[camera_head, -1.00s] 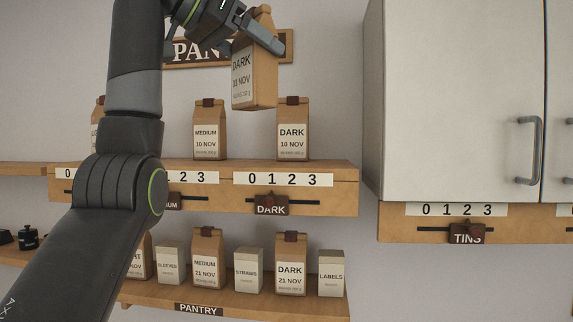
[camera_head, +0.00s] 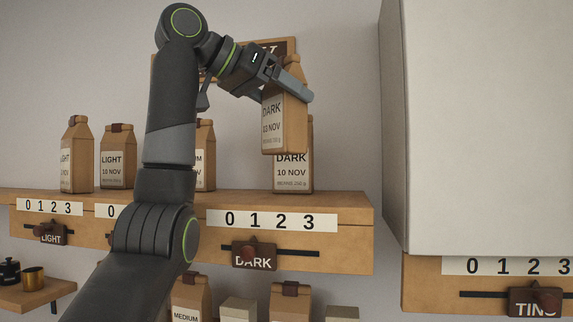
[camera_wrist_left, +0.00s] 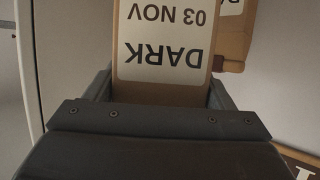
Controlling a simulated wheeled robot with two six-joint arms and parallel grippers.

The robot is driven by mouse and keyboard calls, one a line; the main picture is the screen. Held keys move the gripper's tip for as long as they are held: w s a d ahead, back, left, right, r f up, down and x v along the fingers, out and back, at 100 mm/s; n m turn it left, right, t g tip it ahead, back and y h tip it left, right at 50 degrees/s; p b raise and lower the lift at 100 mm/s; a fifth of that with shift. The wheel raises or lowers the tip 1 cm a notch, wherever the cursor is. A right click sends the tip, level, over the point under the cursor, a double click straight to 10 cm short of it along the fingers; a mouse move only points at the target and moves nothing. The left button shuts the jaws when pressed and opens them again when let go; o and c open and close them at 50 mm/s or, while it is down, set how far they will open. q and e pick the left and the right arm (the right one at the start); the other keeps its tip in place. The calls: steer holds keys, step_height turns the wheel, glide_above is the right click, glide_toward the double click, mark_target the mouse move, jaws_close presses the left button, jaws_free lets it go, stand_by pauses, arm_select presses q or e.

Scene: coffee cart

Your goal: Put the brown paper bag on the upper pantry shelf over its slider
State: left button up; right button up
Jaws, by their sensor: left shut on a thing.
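The brown paper bag (camera_head: 284,108) has a white label reading DARK 03 NOV. My left gripper (camera_head: 288,80) is shut on its upper part and holds it raised above the upper pantry shelf (camera_head: 345,207). The bag also shows close up between the fingers in the left wrist view (camera_wrist_left: 165,45). In the head view it overlaps a standing bag labelled DARK 10 NOV (camera_head: 293,172), which is partly hidden behind it. The DARK slider (camera_head: 253,257) is on the shelf front below, under a 0 1 2 3 scale. My right gripper is not in view.
LIGHT bags (camera_head: 117,160) stand on the shelf at left, and a MEDIUM bag (camera_head: 205,160) is partly behind my arm. A white cabinet (camera_head: 480,120) stands close at right. A lower shelf holds more bags and boxes (camera_head: 238,310). The shelf front edge below the held bag is clear.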

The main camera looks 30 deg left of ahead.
mark_target(272, 110)
arm_select(q)
steer(key=shift+s+a+f, duration=0.1)
steer(key=shift+s+f, duration=0.85)
steer(key=shift+s, duration=0.05)
steer(key=shift+f, duration=0.35)
steer(key=shift+w+f, duration=0.15)
steer(key=shift+f, duration=0.1)
steer(key=f, duration=0.3)
steer(key=shift+w+f, duration=0.25)
steer(key=shift+w, duration=0.15)
steer(key=shift+s+f, duration=0.2)
steer(key=shift+f, duration=0.2)
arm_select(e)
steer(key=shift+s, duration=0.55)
arm_select(q)
steer(key=shift+w+f, duration=0.1)
steer(key=shift+f, duration=0.1)
steer(key=o, duration=1.1)
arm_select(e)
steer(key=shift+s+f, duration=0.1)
